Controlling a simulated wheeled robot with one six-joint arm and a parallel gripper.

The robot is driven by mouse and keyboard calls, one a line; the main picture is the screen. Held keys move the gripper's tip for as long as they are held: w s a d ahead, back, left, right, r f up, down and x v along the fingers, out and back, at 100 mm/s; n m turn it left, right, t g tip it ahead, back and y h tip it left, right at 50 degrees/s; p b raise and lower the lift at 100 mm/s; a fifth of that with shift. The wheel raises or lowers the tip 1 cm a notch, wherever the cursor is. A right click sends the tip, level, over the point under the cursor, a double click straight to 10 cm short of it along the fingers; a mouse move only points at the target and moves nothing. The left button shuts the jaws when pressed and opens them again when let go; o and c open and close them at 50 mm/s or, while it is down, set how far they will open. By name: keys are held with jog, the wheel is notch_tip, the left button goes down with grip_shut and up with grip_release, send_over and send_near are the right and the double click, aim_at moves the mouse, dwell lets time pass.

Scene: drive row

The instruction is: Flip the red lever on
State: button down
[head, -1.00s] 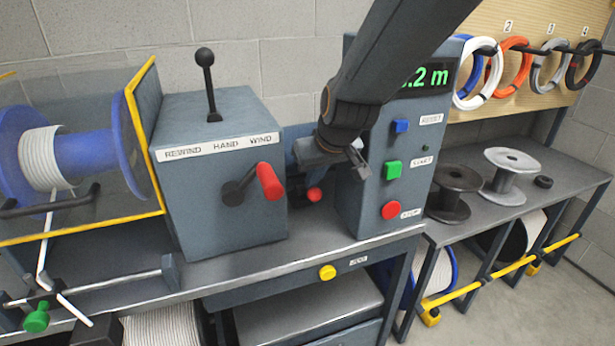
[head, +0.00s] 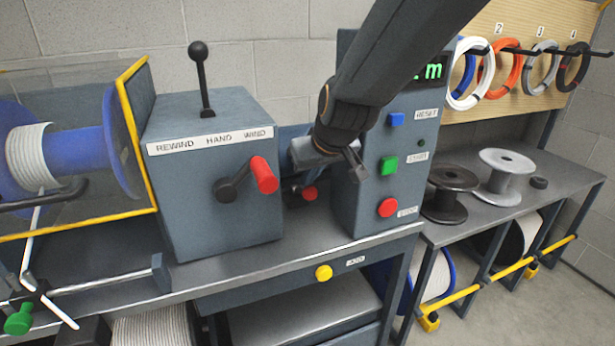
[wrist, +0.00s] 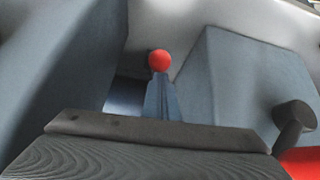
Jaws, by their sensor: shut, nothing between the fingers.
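The red lever has a round red knob (head: 310,193) on a short dark arm, low in the gap between the grey rewind box and the control panel. In the wrist view its red knob (wrist: 159,60) shows just beyond my fingertips; its stem is hidden there. My gripper (head: 357,170) is shut and empty, above and right of the knob in the head view, close to the panel's left side. In the wrist view the closed fingers (wrist: 160,78) point towards the knob. I cannot tell whether they touch it.
The rewind box (head: 210,190) carries a red-handled crank (head: 265,175) and a black-knobbed lever (head: 202,80). The control panel (head: 365,205) has blue, green and red buttons. Two empty spools (head: 450,195) stand on the right bench. The gap around the lever is narrow.

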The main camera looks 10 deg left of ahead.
jog(key=shift+g, duration=0.4)
jog(key=s+f, duration=0.1)
jog(key=s+d+f, duration=0.1)
jog(key=f, duration=0.1)
jog(key=shift+d+f, duration=0.2)
jog(key=shift+t, duration=0.3)
jog(key=r+p, duration=0.1)
jog(key=r, duration=0.1)
jog(key=w+a+r+p, duration=0.1)
jog(key=r+p, duration=0.1)
jog(key=w+r+p, duration=0.1)
jog(key=r, duration=0.2)
jog(key=shift+w+a, duration=0.15)
jog(key=shift+a, duration=0.25)
jog(key=s+d+b, duration=0.2)
jog(key=s+d, duration=0.3)
jog(key=s, duration=0.3)
jog(key=shift+f, duration=0.35)
jog(key=s+d+f+m+g+h, duration=0.1)
jog(key=s+d+f+m+g, duration=0.1)
jog(key=d, duration=0.6)
jog(key=s+d+f+m+g+h+p, duration=0.1)
jog(key=s+d+f+m+g, duration=0.1)
jog(key=s+d+f, duration=0.2)
jog(key=s+d+f+m+g+h, duration=0.2)
jog(key=s+d, duration=0.5)
jog(key=d, duration=0.6)
jog(key=shift+s+f+m, duration=0.25)
jog(key=shift+f+m, duration=0.35)
jog(key=shift+f, duration=0.3)
